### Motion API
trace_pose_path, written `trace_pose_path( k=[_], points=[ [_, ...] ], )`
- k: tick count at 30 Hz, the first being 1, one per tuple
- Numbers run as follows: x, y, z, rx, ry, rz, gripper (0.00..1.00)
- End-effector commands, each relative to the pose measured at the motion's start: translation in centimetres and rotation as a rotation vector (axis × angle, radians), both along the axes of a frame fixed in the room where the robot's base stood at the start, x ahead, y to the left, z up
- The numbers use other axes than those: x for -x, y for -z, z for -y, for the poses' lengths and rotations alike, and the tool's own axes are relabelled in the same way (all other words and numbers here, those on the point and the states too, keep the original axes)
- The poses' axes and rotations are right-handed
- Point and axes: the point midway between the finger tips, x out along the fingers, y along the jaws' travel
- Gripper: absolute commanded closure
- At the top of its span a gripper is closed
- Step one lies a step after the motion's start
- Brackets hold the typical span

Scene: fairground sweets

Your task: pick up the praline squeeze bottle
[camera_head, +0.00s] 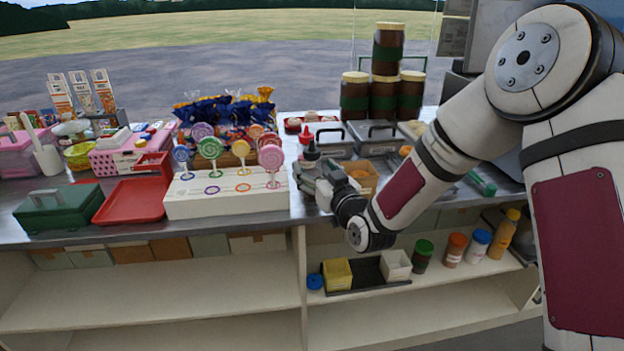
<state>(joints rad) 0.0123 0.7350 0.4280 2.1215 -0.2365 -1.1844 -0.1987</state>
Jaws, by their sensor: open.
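Two small squeeze bottles with pointed tips stand close together on the counter, just behind my gripper. The nearer bottle (311,149) has a dark tip and a reddish cap; the farther one (306,132) is red. Their lower parts are hidden by the gripper and each other, and I cannot read which is the praline one. My gripper (308,176) is open, low over the counter, its fingers pointing away from me toward the bottles. I cannot tell whether the fingers stand around or only in front of the nearer bottle.
A white lollipop stand (227,201) is close on the gripper's left. Lidded metal containers (375,133) and an orange-filled tray (361,176) stand behind and right. Stacked brown jars (384,97) are at the back. A red tray (131,203) lies left. Shelves below hold bottles and boxes.

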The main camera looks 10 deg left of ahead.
Motion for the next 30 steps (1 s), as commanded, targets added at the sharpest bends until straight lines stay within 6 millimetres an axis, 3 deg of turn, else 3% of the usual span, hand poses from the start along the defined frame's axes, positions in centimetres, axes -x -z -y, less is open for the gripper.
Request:
trace_pose_path(
  k=[6, 14, 19, 30],
  points=[
    [-2.1, 0.1, -1.3, -0.001, 0.000, 0.002, 0.33],
    [-2.3, 0.1, -1.4, 0.000, 0.000, 0.000, 0.33],
    [-2.3, 0.1, -1.4, 0.000, 0.000, 0.000, 0.69],
    [-2.3, 0.0, -1.4, -0.001, 0.000, 0.002, 0.70]
  ],
)
